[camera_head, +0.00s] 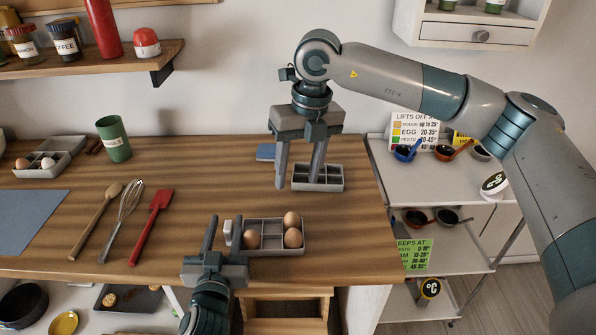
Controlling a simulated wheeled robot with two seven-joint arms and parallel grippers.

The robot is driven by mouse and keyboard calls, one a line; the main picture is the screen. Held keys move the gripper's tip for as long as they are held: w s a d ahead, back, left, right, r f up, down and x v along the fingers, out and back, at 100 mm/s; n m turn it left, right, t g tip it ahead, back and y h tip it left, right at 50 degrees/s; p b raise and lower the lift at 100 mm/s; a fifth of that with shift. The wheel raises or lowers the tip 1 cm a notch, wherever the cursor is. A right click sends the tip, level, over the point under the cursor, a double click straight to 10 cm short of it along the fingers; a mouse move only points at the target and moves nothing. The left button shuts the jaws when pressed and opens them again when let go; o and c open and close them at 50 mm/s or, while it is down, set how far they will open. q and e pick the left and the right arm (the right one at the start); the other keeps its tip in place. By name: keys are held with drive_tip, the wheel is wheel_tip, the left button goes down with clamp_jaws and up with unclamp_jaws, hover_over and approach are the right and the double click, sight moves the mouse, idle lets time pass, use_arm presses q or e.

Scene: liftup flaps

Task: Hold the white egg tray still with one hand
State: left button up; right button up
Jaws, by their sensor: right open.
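A pale grey-white egg tray (277,252) lies near the table's front edge, with brown eggs (292,238) in some of its compartments. My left gripper (223,222) is at its left end, fingers apart; one finger overlaps the tray's left end, and I cannot tell whether it touches. A small whitish thing (228,230) shows between these fingers, partly hidden. A second pale tray (330,187) stands farther back and looks empty. My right gripper (298,184) points down there, open, with one finger left of the tray and the other over or in front of its compartments.
A third tray (56,171) with eggs is at the far left. A wooden spoon (100,220), whisk (125,208) and red spatula (155,215) lie left of my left gripper. A green cup (115,140) stands behind them. A shelf rack (480,195) stands to the right.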

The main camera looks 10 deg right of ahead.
use_arm(q)
drive_tip(key=shift+s, duration=0.15)
drive_tip(key=s+a, duration=0.2)
drive_tip(key=s, duration=0.9)
drive_tip(key=shift+s, duration=0.3)
drive_tip(key=shift+a, duration=0.1)
idle(0.3)
